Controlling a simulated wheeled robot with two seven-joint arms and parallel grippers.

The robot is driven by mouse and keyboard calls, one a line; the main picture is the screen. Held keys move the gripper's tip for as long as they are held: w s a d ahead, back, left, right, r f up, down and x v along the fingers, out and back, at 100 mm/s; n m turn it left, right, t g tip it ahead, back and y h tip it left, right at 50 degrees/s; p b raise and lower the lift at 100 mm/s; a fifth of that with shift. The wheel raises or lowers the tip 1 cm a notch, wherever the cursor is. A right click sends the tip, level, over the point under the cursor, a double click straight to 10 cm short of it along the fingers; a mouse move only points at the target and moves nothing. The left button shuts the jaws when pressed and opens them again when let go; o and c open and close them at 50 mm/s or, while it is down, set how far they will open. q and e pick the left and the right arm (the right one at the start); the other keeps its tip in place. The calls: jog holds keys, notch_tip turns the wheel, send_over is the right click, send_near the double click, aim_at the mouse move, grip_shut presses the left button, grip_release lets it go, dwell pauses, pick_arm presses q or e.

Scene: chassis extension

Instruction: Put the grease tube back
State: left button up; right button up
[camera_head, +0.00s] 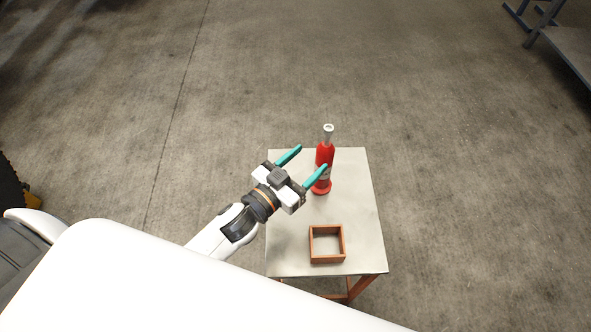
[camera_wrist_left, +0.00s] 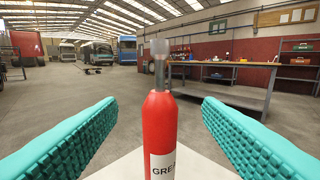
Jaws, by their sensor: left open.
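The red grease tube (camera_head: 325,155) stands upright near the far edge of the small table (camera_head: 358,208). It has a grey nozzle on top and a pale label. In the left wrist view the tube (camera_wrist_left: 160,120) is centred between the two teal fingers, with part of its label showing. My left gripper (camera_head: 302,160) is open and empty, its fingers pointing toward the tube. A square, open wooden frame (camera_head: 327,258) lies on the near part of the table. My right gripper is not in view.
The table is small, with bare top around the tube and the frame. The concrete floor (camera_head: 460,180) around it is clear. A metal bench (camera_head: 570,50) stands at the upper right. The wrist view shows a workbench (camera_wrist_left: 225,90) and parked vehicles (camera_wrist_left: 97,54) far behind.

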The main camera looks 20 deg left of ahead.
pick_arm(q)
jog(key=shift+v, duration=1.6)
